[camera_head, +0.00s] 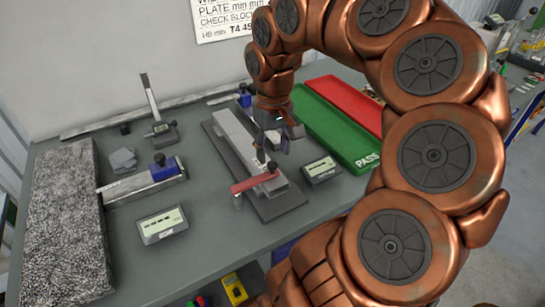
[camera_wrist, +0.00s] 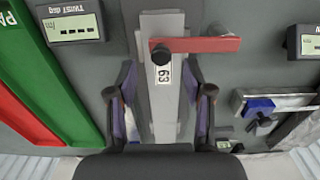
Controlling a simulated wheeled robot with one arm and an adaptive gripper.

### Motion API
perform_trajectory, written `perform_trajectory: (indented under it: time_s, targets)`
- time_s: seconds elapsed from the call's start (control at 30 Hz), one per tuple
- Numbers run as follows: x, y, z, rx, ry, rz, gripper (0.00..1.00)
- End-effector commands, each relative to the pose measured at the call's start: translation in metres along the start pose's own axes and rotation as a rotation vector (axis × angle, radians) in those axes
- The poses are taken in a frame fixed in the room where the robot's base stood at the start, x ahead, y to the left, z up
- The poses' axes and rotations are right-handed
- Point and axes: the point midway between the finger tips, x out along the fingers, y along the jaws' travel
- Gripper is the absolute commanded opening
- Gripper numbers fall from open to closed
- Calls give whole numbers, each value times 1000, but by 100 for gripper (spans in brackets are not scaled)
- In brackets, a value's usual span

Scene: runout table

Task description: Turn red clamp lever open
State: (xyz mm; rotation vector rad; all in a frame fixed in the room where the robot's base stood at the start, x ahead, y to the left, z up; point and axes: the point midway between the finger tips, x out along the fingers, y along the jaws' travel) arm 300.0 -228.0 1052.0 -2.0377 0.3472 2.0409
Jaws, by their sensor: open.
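The red clamp lever (camera_head: 255,182) lies across the near end of a long grey fixture (camera_head: 232,135), with its free end sticking out to the left. In the wrist view the lever (camera_wrist: 208,44) runs crosswise above the gripper, from a dark pivot knob (camera_wrist: 161,54) out to the right. My gripper (camera_wrist: 160,94) is open and empty. Its two fingers appear on either side of the pale bar with the "63" label (camera_wrist: 163,76), and the lever lies beyond the fingertips. In the head view my gripper (camera_head: 277,137) is above the fixture, behind the lever, partly hidden by my wrist.
Small readout boxes stand left (camera_head: 162,225) and right (camera_head: 321,170) of the fixture. A green tray (camera_head: 335,127) and a red tray (camera_head: 347,103) lie to the right.

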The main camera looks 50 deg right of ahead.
Motion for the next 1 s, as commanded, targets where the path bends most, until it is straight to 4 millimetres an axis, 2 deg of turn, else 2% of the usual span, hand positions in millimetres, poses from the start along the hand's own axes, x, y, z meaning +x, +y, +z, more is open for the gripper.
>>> perform_trajectory:
  time_s: [0.3,0.7,1.0]
  targets:
    - [29,0,0,0,-1,-1,51]
    - [34,-1,0,-2,1,-1,51]
    - [34,-1,0,-2,1,-1,21]
